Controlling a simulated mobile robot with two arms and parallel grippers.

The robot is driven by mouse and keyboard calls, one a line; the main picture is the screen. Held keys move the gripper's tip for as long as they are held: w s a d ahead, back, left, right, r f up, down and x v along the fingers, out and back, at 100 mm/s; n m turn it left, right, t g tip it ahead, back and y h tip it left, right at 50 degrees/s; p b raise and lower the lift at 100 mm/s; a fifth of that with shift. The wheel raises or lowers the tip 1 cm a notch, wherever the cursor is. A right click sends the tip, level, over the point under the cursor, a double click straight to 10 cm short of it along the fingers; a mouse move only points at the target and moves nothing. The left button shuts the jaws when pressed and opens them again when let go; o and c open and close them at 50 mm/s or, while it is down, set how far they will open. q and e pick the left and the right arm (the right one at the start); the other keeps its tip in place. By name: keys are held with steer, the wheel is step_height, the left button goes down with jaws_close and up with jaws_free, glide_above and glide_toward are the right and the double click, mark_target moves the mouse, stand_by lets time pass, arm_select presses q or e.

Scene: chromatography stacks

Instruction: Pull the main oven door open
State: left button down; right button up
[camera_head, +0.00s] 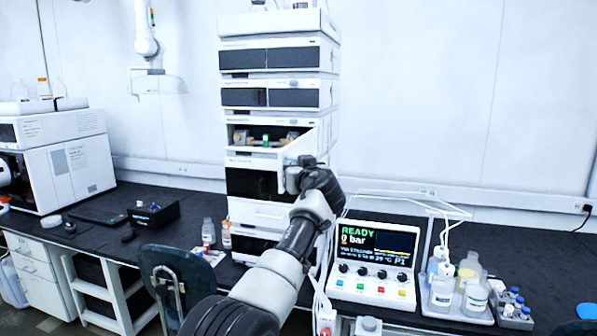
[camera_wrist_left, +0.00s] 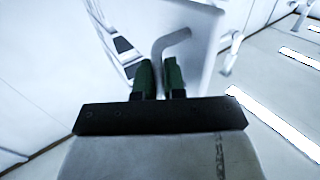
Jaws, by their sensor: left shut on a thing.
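The main oven (camera_head: 262,134) is the module with a bare opening midway up the white stack. Its inside shows, with a small green part and tan parts. The white oven door (camera_head: 312,142) stands swung out at the right side of the opening, partly open. My left gripper (camera_head: 295,176) is at the near edge of this door. In the left wrist view its green fingertips (camera_wrist_left: 159,68) are shut on the grey bent door handle (camera_wrist_left: 172,40), with the white door panel (camera_wrist_left: 200,35) behind. The arm hides the lower right of the stack.
A white READY panel (camera_head: 375,262) and a tray of bottles (camera_head: 460,312) stand right of my arm. Small bottles (camera_head: 209,232) stand left of the stack's foot. A dark chair (camera_head: 172,285) is in front of the bench. The bench's far right is mostly clear.

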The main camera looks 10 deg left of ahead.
arm_select(q)
steer(key=shift+d+r, duration=0.3)
steer(key=shift+d, duration=0.05)
steer(key=shift+a, duration=0.15)
steer(key=c, duration=1.2)
jaws_free()
steer(key=shift+w+f, duration=0.1)
steer(key=shift+w, duration=0.05)
steer(key=shift+c, duration=0.2)
steer(key=shift+f, duration=0.1)
